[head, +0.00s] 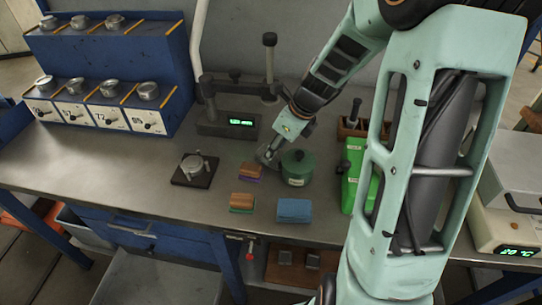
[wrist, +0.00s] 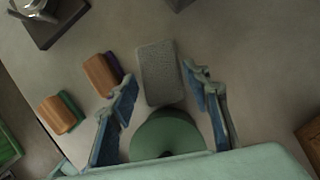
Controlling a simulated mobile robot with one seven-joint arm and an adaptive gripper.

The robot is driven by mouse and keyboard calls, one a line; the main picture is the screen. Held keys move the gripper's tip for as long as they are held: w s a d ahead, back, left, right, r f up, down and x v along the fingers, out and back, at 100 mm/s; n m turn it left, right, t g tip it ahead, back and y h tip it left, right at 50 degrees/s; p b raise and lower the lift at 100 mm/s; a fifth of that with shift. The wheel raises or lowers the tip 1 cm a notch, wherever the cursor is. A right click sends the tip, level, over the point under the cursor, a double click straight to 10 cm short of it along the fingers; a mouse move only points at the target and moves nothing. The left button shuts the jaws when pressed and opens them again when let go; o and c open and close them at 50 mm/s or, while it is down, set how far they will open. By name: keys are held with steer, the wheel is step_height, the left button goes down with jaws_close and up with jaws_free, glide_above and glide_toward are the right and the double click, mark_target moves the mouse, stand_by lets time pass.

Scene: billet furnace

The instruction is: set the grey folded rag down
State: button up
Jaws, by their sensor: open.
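The grey folded rag (wrist: 158,72) lies flat on the metal bench in the wrist view, between and just beyond my fingertips. My gripper (wrist: 160,80) is open, with one blue-padded finger on each side and a gap to the rag. In the head view my gripper (head: 270,153) is low over the bench, just left of the green round tin (head: 298,168). The rag is hard to make out there, largely hidden by the gripper. The tin (wrist: 165,135) also shows between my fingers in the wrist view, nearer the palm.
Two brown-topped blocks, one purple-based (head: 249,171) and one green-based (head: 241,202), lie left of the tin. A blue block (head: 294,210) lies in front. A black plate with a metal piece (head: 195,168) is left; a green case (head: 358,180) is right. The front left bench is clear.

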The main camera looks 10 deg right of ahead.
steer(key=shift+x, duration=1)
steer(key=c, duration=0.9)
